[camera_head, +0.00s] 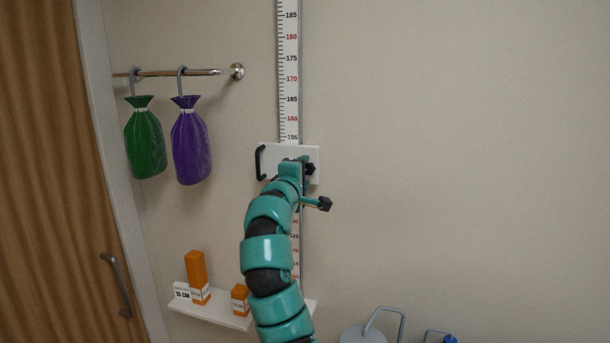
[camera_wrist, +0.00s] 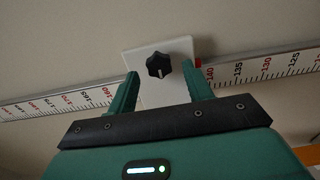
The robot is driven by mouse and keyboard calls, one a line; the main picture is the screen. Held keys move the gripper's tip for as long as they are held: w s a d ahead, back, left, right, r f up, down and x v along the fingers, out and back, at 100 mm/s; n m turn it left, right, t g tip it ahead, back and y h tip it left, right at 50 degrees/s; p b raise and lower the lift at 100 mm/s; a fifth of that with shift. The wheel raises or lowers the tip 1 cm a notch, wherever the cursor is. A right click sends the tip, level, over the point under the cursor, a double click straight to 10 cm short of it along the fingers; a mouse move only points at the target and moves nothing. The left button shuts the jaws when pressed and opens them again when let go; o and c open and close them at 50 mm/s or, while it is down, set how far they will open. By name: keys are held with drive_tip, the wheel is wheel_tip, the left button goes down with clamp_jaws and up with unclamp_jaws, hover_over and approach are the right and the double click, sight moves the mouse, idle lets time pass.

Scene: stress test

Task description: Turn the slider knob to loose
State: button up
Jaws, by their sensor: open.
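The slider is a white plate (camera_head: 268,160) on a vertical wall ruler, with a black handle (camera_head: 259,162) on its left side. The black knob (camera_head: 310,169) shows at the plate's right, partly behind my arm. In the wrist view the lobed knob (camera_wrist: 159,65) has a pale mark on its face and sits on the white plate (camera_wrist: 180,47). My gripper (camera_wrist: 160,80) is open, with a green finger on each side of the knob and apart from it. In the head view my gripper (camera_head: 295,168) is in front of the plate, and its fingertips are hard to make out.
The ruler (camera_head: 289,75) runs up the wall. A green bag (camera_head: 145,142) and a purple bag (camera_head: 190,146) hang from a rail (camera_head: 180,73) at the left. A low shelf (camera_head: 222,315) holds orange blocks (camera_head: 195,270). The wall at right is clear.

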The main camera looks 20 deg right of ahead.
drive_tip(key=b+v, duration=0.5)
drive_tip(key=v, duration=1)
drive_tip(key=shift+s+a, duration=0.1)
drive_tip(key=shift+a, duration=0.05)
